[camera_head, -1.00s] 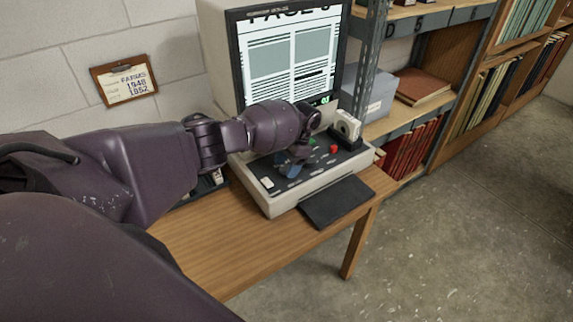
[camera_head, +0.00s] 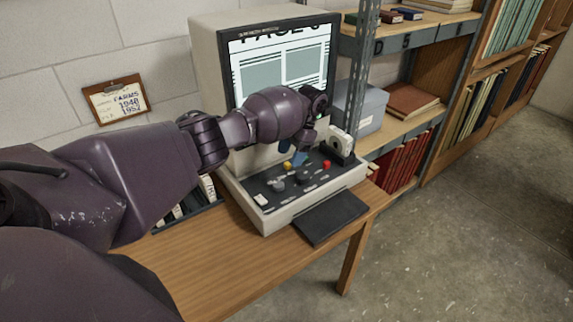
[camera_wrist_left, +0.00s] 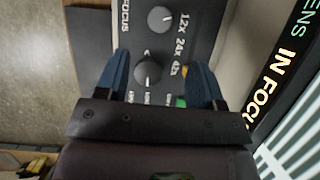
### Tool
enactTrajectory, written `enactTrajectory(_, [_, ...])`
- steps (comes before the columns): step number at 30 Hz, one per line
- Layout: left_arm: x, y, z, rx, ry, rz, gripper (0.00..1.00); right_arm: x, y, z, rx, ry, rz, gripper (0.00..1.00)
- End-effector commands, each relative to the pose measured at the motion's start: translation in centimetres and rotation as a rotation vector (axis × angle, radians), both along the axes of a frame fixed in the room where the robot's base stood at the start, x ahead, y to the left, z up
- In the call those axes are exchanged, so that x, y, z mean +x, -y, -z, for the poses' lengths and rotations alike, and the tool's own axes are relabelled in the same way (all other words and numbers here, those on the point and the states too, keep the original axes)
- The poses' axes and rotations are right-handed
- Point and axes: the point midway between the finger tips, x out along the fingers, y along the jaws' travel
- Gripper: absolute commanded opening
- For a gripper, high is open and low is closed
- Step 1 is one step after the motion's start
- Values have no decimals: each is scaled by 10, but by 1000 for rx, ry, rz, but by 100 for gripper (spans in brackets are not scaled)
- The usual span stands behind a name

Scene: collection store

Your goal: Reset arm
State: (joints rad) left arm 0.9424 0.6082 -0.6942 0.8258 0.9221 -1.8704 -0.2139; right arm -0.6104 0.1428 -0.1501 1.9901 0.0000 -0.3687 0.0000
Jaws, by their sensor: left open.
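My left arm reaches in from the left in the head view to a microfilm reader (camera_head: 206,60) on a wooden table. My left gripper (camera_head: 297,158) hangs over the back of its dark control panel (camera_head: 262,185), with blue fingers. In the left wrist view the gripper (camera_wrist_left: 160,66) is open, its fingers on either side of a black knob (camera_wrist_left: 148,74); I see no contact. A second knob (camera_wrist_left: 161,19) lies beyond, by the marks 12x, 24x and 42x. The screen (camera_head: 281,68) shows a page, partly hidden by my arm. My right gripper is out of view.
A black plate (camera_head: 330,217) juts from the reader's front over the wooden table (camera_head: 215,265). Metal shelving (camera_head: 362,70) with a grey box (camera_head: 366,108) stands close on the right. A clipboard (camera_head: 118,101) hangs on the wall. Floor at right is clear.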

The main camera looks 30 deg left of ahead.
Motion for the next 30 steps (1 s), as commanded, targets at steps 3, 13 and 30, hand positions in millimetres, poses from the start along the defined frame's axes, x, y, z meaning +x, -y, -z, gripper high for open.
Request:
enactTrajectory(3, [2,1,-6,0,0,0,62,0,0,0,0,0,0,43])
enactTrajectory(13, [3,1,-7,0,-1,1,62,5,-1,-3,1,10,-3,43])
enactTrajectory(30, [63,21,-17,15,391,51,62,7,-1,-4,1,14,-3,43])
